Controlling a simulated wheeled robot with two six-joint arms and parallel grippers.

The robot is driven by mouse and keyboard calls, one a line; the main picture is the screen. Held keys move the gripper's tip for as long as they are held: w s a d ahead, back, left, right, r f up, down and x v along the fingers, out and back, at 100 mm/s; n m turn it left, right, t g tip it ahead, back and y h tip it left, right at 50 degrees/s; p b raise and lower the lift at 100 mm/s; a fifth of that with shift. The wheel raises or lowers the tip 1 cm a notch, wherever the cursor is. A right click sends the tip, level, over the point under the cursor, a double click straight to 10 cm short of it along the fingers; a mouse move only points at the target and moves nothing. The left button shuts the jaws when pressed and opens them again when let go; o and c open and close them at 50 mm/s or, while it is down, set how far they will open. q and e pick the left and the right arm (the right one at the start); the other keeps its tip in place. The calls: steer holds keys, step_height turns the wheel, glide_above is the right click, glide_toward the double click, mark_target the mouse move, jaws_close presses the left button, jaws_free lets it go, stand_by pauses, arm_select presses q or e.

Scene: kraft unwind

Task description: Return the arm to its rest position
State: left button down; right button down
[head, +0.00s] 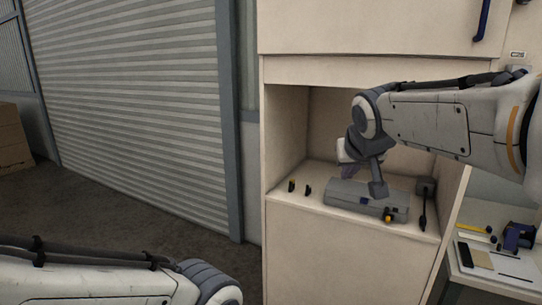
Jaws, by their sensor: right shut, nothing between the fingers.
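My right arm comes in from the right and reaches toward an open niche in a cream cabinet (345,255). My right gripper (378,188) points down in front of the niche, over a grey box-like case (342,195). It is shut and holds nothing. I cannot tell whether it touches the case. My left arm shows at the bottom left, running along the lower edge. Its gripper is out of view.
Two small dark and yellow items (307,191) stand left of the case. A workbench (482,292) with small items stands at right. A roller shutter (130,90) and open floor lie left.

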steer(key=s+a+f+n+g+y, duration=0.2)
steer(key=s+a+f+n+g, duration=0.2)
steer(key=s+a+f, duration=0.75)
steer(key=s+f+n+g, duration=0.1)
steer(key=s+f+g, duration=0.1)
steer(key=s+f, duration=0.3)
steer(key=s+f+n+g, duration=0.2)
steer(key=s+f, duration=0.3)
steer(key=s, duration=0.9)
steer(key=shift+s+a+f+g, duration=0.25)
steer(key=shift+f+g, duration=0.1)
steer(key=shift+g, duration=0.15)
